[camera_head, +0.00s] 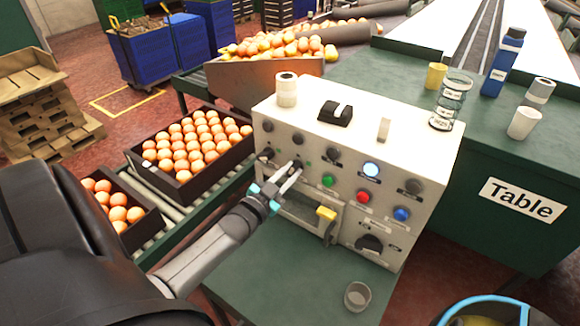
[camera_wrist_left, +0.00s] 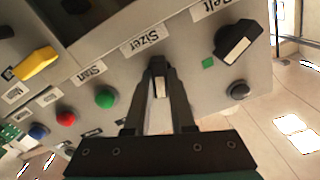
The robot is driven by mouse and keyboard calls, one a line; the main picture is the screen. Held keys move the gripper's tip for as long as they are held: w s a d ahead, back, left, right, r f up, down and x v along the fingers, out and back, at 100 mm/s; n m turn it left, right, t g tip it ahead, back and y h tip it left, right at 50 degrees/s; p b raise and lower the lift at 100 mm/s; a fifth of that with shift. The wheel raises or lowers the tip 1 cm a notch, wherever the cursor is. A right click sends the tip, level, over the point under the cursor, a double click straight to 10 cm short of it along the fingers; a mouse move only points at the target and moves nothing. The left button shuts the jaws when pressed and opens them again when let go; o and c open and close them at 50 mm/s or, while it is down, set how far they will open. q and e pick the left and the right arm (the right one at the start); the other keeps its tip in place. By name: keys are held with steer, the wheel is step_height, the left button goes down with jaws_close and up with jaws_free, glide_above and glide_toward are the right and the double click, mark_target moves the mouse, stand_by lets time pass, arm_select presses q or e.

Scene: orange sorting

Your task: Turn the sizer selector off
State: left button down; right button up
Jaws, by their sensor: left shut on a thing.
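The white control box (camera_head: 352,155) stands on a green surface, with knobs, buttons and lamps on its front. My left gripper (camera_head: 288,180) reaches its left front part. In the left wrist view, the sizer selector (camera_wrist_left: 160,84), a small knob with a pale pointer by the "Sizer" label (camera_wrist_left: 148,38), sits between the tips of my left gripper (camera_wrist_left: 160,90). The fingers are shut on it and hide its sides, so its exact setting is hard to read. The right gripper is not in view.
The black belt selector (camera_wrist_left: 238,42) is beside the sizer selector. Green (camera_head: 327,181), red (camera_head: 363,196) and blue (camera_head: 401,214) buttons are to the right, with a yellow-handled part (camera_head: 327,213) below. Orange crates (camera_head: 190,150) stand left; cups (camera_head: 523,122) stand on the table (camera_head: 480,160).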

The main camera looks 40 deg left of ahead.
arm_select(q)
steer(key=n+p, duration=0.1)
steer(key=n, duration=0.2)
steer(key=shift+n, duration=0.7)
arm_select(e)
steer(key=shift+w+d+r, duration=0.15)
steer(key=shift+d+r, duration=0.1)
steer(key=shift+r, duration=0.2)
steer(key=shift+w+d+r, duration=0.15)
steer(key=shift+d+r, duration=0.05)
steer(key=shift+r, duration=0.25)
arm_select(q)
steer(key=c, duration=0.8)
jaws_free()
steer(key=shift+o, duration=0.2)
steer(key=shift+s+p, duration=0.1)
steer(key=shift+p, duration=0.2)
steer(key=s+d+p, duration=0.1)
steer(key=s+p, duration=0.1)
steer(key=s, duration=1.3)
steer(key=shift+d, duration=0.35)
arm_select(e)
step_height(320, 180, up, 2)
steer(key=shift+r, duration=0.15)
